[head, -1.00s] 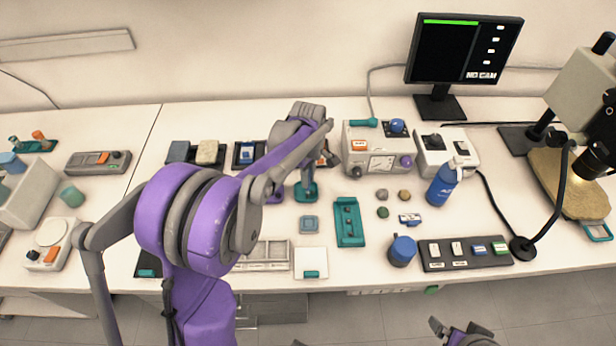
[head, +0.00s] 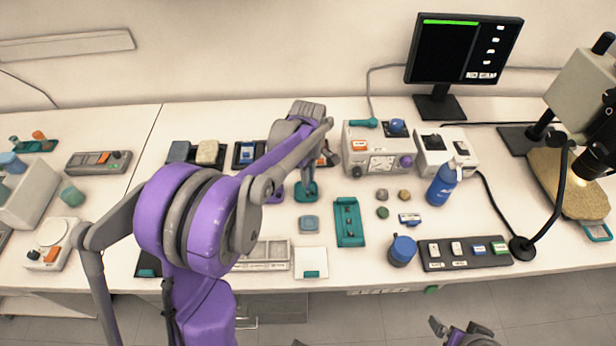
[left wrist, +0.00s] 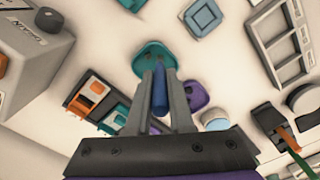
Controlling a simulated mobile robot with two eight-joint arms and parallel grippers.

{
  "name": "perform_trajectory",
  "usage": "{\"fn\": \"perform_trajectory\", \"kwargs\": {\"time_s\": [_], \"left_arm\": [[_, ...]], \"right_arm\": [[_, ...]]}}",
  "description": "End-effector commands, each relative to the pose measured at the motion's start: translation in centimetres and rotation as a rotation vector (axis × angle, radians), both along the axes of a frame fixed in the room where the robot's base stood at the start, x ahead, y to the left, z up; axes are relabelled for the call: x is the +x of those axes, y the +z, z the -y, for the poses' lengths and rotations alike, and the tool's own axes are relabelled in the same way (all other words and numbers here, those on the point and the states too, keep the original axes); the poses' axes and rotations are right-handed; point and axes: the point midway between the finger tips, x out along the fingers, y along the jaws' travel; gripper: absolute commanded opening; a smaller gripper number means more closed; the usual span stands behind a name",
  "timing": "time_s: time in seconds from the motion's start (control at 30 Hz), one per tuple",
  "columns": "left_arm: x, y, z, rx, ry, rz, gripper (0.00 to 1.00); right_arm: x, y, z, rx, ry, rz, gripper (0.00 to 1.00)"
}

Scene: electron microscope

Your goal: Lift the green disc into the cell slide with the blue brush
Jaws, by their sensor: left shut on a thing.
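My left gripper (head: 306,168) points down over a teal holder (head: 306,194). In the left wrist view my left gripper (left wrist: 160,90) is shut on the blue brush (left wrist: 160,92), and the teal holder (left wrist: 152,51) is just beyond the fingertips. I cannot tell whether the brush's lower end is still in the holder. A small green disc (head: 382,212) lies on the bench to the right of the teal tray. I cannot tell for sure which item is the cell slide; a small blue-and-white labelled piece (head: 410,219) lies near the disc. My right gripper (head: 458,332) is partly cut off at the bottom edge.
A teal tray (head: 350,233) and a light blue square dish (head: 309,223) lie nearby. Two more small discs, grey (head: 382,194) and tan (head: 404,195), sit beside the green one. A blue bottle (head: 443,184), blue-lidded jar (head: 402,251) and black rack (head: 465,264) stand to the right.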

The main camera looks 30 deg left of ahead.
Motion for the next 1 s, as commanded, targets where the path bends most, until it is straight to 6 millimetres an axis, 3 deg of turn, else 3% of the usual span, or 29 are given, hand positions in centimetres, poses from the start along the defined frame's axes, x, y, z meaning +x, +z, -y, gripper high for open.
{"fn": "perform_trajectory", "kwargs": {"time_s": [1.0], "left_arm": [[0.0,4.3,0.0,0.000,0.000,0.000,0.00]], "right_arm": [[0.8,2.8,0.0,0.000,0.000,0.016,1.00]]}}
